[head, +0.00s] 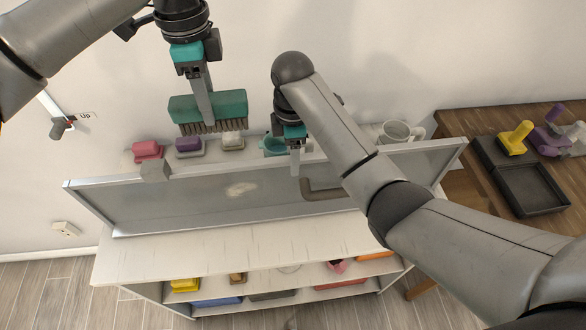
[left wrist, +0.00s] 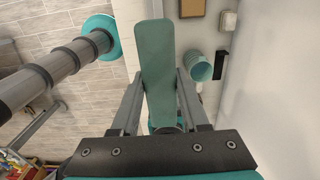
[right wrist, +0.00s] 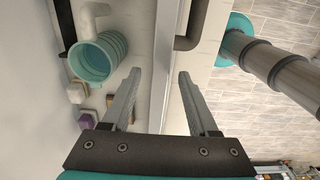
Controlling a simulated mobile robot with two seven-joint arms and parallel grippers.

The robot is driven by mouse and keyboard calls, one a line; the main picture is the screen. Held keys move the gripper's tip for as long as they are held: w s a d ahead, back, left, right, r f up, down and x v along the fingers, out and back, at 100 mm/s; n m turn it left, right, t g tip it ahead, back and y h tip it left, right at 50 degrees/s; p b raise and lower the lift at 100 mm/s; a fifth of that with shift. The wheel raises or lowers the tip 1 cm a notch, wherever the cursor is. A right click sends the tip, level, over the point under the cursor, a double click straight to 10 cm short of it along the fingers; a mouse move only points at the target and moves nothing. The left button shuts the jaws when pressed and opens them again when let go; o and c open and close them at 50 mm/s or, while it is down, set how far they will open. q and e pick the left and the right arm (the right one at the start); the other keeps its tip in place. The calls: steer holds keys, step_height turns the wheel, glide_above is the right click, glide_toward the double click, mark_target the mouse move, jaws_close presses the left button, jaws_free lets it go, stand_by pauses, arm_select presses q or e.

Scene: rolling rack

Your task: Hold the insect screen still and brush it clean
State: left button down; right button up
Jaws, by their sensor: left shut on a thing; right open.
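The insect screen (head: 150,205) is a long grey framed panel standing on edge on the white rack, with a pale smudge (head: 240,188) left of its middle. A brown bent handle (head: 325,194) sits on its right part and shows in the right wrist view (right wrist: 186,42). My left gripper (head: 207,118) is shut on the teal brush (head: 236,104), bristles down, above and behind the screen's top edge. The brush fills the left wrist view's middle (left wrist: 158,70). My right gripper (head: 295,170) is open at the top edge; its fingers (right wrist: 158,75) appear either side of the frame.
A wooden table (head: 480,190) at right holds black trays (head: 532,190) and a yellow brush (head: 515,138). Lower shelves (head: 260,277) hold several coloured items.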

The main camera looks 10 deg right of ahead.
glide_toward(277, 193)
steer(key=d+f, duration=0.1)
steer(key=d, duration=0.1)
steer(key=d+f, duration=0.2)
steer(key=shift+w+d+f, duration=0.1)
steer(key=shift+f, duration=0.05)
steer(key=shift+c, duration=0.3)
jaws_close()
stand_by(0.9)
steer(key=shift+c, duration=1.3)
jaws_free()
jaws_close()
stand_by(1.0)
